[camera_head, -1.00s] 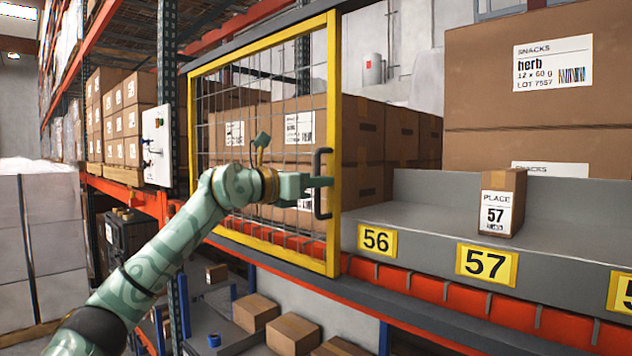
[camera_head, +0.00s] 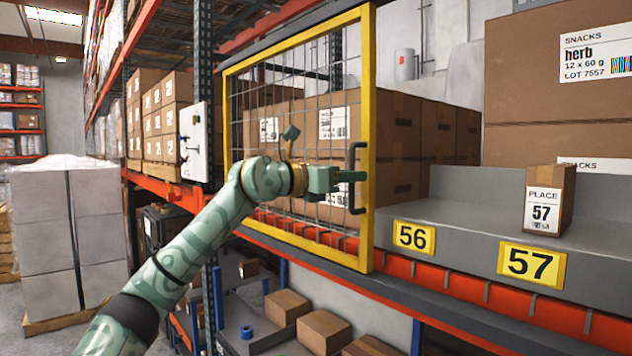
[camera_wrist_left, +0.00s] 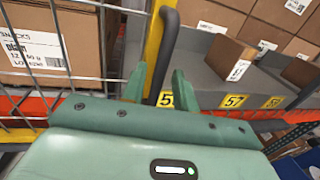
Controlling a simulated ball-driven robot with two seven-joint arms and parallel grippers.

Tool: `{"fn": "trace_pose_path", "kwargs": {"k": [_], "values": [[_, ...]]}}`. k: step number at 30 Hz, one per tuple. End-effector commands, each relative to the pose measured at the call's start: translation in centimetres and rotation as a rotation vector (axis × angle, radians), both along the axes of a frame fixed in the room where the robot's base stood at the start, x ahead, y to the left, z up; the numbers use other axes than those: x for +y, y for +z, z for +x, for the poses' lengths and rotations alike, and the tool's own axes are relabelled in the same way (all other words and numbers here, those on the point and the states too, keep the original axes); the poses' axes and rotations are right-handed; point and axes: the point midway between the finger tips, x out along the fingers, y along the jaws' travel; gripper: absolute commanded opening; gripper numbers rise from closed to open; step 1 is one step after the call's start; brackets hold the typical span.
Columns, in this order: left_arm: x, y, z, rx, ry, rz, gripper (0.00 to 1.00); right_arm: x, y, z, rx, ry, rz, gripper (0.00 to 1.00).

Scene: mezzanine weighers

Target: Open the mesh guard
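The mesh guard, a yellow frame (camera_head: 368,110) with grey wire mesh, stands upright across the shelf front, left of label 56. Its dark handle (camera_head: 352,160) is on the right post. My left gripper (camera_head: 355,176) is at the handle. In the left wrist view, the two fingers of my left gripper (camera_wrist_left: 160,82) stand apart on either side of the dark handle bar (camera_wrist_left: 168,25), with gaps beside it. The yellow post (camera_wrist_left: 153,45) shows just behind. My right gripper is not in view.
Cartons stand behind the mesh. A small PLACE 57 box (camera_head: 545,205) sits on the grey shelf (camera_head: 470,215) at right. A white control panel (camera_head: 194,140) is left of the guard. Wrapped pallet goods (camera_head: 70,230) stand far left. The lower shelf holds boxes (camera_head: 287,306).

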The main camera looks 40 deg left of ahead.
Motion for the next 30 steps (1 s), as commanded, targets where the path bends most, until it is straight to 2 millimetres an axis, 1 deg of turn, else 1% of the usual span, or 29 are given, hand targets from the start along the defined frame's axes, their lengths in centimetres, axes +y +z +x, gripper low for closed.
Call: {"fn": "trace_pose_path", "kwargs": {"k": [1,5,9,12,15,18,21,30], "values": [[0.3,-0.5,-1.0,0.0,0.002,0.003,0.29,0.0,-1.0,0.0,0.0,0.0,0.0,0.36],[1.2,-0.8,-4.2,0.001,0.004,0.004,0.29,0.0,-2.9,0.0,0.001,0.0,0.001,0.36],[2.3,-0.9,-8.0,0.002,0.005,0.004,0.29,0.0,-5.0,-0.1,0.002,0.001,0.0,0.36],[3.0,-0.8,-10.3,0.002,0.005,0.002,0.29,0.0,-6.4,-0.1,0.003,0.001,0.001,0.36],[3.4,-0.7,-12.2,0.002,0.003,0.003,0.29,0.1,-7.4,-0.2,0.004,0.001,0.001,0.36],[3.8,-0.5,-13.5,0.002,0.002,0.0,0.29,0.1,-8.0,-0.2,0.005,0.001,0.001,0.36],[3.9,-0.3,-14.2,0.003,0.0,0.001,0.29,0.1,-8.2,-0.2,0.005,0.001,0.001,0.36],[4.0,-0.1,-14.4,0.001,-0.001,0.0,0.29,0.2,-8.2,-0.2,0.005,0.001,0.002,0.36]]}}
